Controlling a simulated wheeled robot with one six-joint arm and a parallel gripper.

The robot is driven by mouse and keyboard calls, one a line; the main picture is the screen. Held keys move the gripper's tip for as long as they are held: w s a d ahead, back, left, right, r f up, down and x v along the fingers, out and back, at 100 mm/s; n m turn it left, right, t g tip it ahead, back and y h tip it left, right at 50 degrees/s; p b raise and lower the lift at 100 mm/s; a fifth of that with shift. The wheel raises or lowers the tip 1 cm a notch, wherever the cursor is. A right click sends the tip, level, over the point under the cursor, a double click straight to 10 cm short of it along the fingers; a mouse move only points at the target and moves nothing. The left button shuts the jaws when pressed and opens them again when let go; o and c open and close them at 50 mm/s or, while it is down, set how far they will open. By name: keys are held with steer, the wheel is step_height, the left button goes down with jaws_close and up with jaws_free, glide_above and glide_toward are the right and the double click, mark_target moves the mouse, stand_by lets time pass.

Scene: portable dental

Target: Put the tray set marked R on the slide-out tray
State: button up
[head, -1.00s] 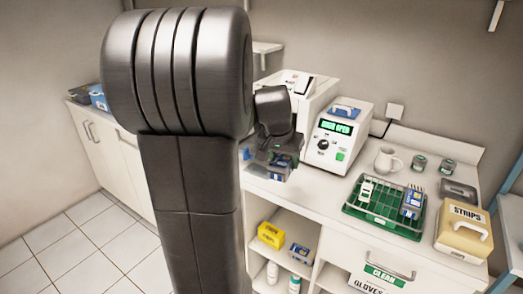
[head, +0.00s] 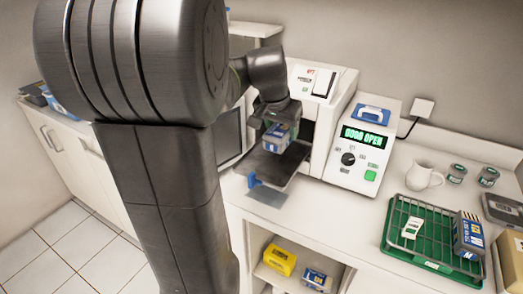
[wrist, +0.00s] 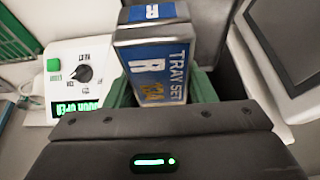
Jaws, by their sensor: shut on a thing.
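The tray set marked R (head: 279,138) is a blue and grey box; its R label shows in the wrist view (wrist: 158,72). My gripper (head: 277,118) is shut on it and holds it over the slide-out tray. The slide-out tray (head: 268,168) is a dark flat plate with a blue handle at its front, pulled out of the white machine (head: 355,150), whose display reads DOOR OPEN. The box appears raised above the plate; the exact gap cannot be told.
A green tray with a wire rack (head: 395,235) stands at the right, with another blue box (head: 470,235) on it. A white mug (head: 424,176) and small jars stand behind. A yellow box (head: 280,260) and a blue box (head: 317,279) sit on the shelf below.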

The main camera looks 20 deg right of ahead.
mark_target(274, 135)
step_height(274, 135, down, 10)
steer(key=shift+r, duration=0.1)
stand_by(0.4)
steer(key=shift+f, duration=0.2)
steer(key=o, duration=0.9)
steer(key=shift+c, duration=0.2)
steer(key=shift+r, duration=0.2)
steer(key=shift+a+r, duration=0.1)
steer(key=shift+r, duration=0.1)
steer(key=v, duration=1.1)
steer(key=shift+s+a+r, duration=0.1)
steer(key=shift+s+r, duration=0.1)
steer(key=shift+r, duration=0.05)
